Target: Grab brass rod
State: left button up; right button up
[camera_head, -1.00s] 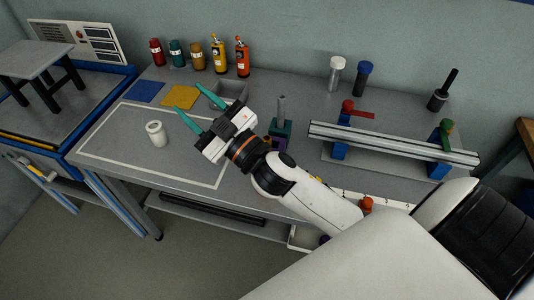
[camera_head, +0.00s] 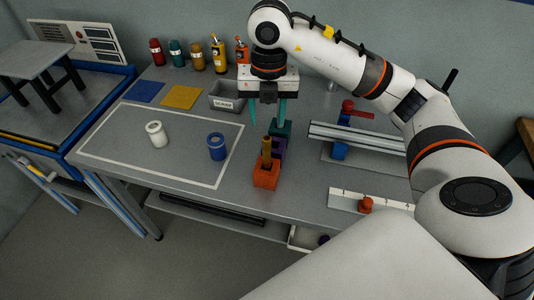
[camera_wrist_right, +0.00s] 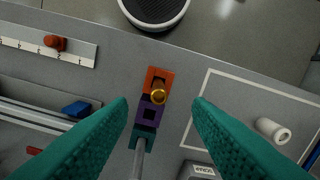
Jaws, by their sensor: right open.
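The brass rod (camera_head: 266,152) stands upright in the orange block (camera_head: 266,178) at the front of a row of blocks on the table. In the right wrist view the brass rod (camera_wrist_right: 158,95) shows end-on in the orange block (camera_wrist_right: 160,74), between the open fingers in the picture. My right gripper (camera_head: 267,115) points down with its teal fingers apart and empty. It is above and behind the rod, near the teal block (camera_head: 281,128). In the right wrist view the gripper (camera_wrist_right: 162,103) frames the rod without touching it. My left gripper is not in view.
A purple block (camera_wrist_right: 151,112) sits between the orange and teal blocks. A grey rod (camera_wrist_right: 138,158) rises by the teal block. A blue cylinder (camera_head: 217,147) and white cylinder (camera_head: 157,134) stand left. A metal beam fixture (camera_head: 350,138) and white ruler strip (camera_head: 345,200) lie right.

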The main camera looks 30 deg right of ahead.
aim_at(267, 138)
jog(key=shift+d+f, duration=0.3)
jog(key=shift+f, duration=0.05)
notch_tip(267, 138, down, 6)
jog(key=shift+r+p, duration=0.2)
jog(key=shift+p, duration=0.15)
jog(key=shift+w+f+p, duration=0.2)
jog(key=shift+f+p, duration=0.2)
jog(key=shift+f, duration=1)
jog(key=shift+w+f+p, duration=0.2)
jog(key=shift+f+p, duration=0.2)
jog(key=shift+f, duration=0.95)
grip_shut()
